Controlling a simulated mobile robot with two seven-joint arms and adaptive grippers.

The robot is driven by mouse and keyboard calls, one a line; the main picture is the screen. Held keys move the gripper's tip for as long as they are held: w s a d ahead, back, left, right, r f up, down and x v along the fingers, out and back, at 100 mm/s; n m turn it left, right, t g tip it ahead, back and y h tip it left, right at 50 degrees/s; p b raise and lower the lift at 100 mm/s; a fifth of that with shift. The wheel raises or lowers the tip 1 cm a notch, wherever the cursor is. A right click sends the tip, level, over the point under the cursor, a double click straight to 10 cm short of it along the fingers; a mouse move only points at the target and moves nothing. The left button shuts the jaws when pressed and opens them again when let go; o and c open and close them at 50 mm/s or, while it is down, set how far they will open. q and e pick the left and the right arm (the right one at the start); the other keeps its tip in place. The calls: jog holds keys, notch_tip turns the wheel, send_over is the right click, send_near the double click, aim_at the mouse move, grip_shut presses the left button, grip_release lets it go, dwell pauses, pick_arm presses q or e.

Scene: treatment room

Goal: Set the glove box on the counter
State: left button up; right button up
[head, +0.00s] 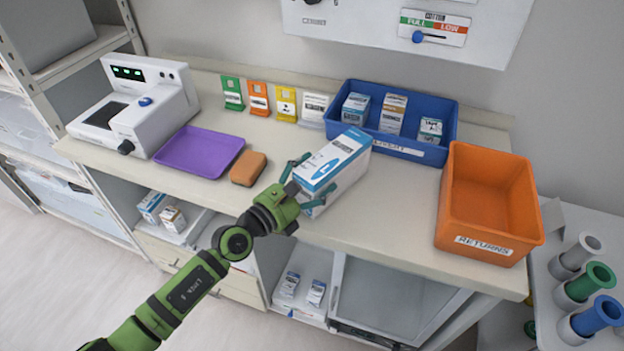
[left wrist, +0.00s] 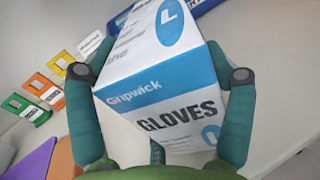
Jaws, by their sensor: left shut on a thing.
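The glove box (head: 335,164) is white with a blue band and stands out at the middle of the counter (head: 395,215). My left gripper (head: 302,182) is shut on it, with its fingers along two sides of the box. In the left wrist view the glove box (left wrist: 165,95) sits between the fingers of my left gripper (left wrist: 160,98), and the words "Gripwick GLOVES" show. The box looks tilted in the head view. I cannot tell whether its underside touches the counter. My right gripper is not in view.
A blue bin (head: 385,147) with small boxes stands behind the glove box. An orange returns bin (head: 487,205) is to the right. A brown sponge (head: 248,168), a purple tray (head: 200,152) and a white device (head: 135,108) are to the left. Counter between glove box and orange bin is clear.

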pick_arm(q)
jog(key=o, duration=1.1)
jog(key=shift+f, duration=0.15)
jog(key=shift+c, duration=0.2)
jog(key=shift+o, duration=1.4)
jog(key=shift+r, duration=0.35)
jog(key=b+v, duration=0.1)
jog(key=v, duration=1.1)
jog(key=shift+f, duration=0.15)
